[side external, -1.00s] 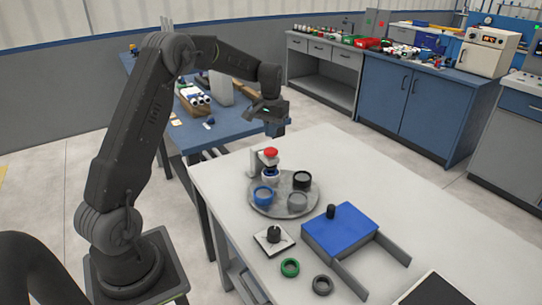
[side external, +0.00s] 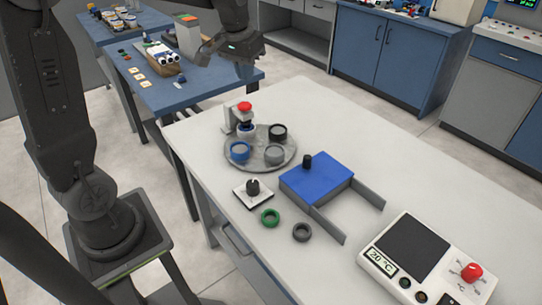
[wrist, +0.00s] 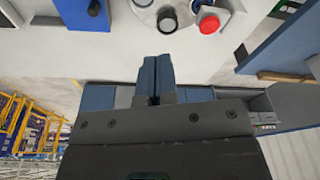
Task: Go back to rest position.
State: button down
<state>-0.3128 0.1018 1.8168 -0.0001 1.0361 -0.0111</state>
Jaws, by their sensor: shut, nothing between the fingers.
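My gripper (side external: 243,74) hangs high near the far left end of the white table, well above and apart from everything on it. In the wrist view its two blue-grey fingers (wrist: 157,72) are together with nothing between them. A round grey plate (side external: 260,160) on the table carries a blue ring (side external: 239,151), a grey ring (side external: 274,154) and a black ring (side external: 278,132). A red-topped post (side external: 244,107) stands at its far edge. A green ring (side external: 270,218) and a dark grey ring (side external: 302,232) lie loose on the table.
A blue block with a black knob (side external: 316,178) sits between grey rails (side external: 328,224). A small white plate with a black knob (side external: 253,189) is beside it. A control box (side external: 431,262) is at the near right. A blue side table (side external: 212,84) stands behind.

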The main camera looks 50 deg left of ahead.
jog(key=s+d+m+t, duration=0.1)
jog(key=s+d+m, duration=0.1)
jog(key=s+d, duration=0.4)
jog(key=s+d+m+t, duration=0.1)
jog(key=s+d, duration=0.5)
jog(key=s, duration=0.7)
jog(key=shift+s+d+r+m+t+h, duration=0.3)
jog(key=shift+d+r+m+t, duration=0.1)
jog(key=shift+t, duration=0.4)
jog(key=c, duration=1.8)
grip_release()
jog(key=shift+w, duration=0.1)
jog(key=shift+c, duration=0.2)
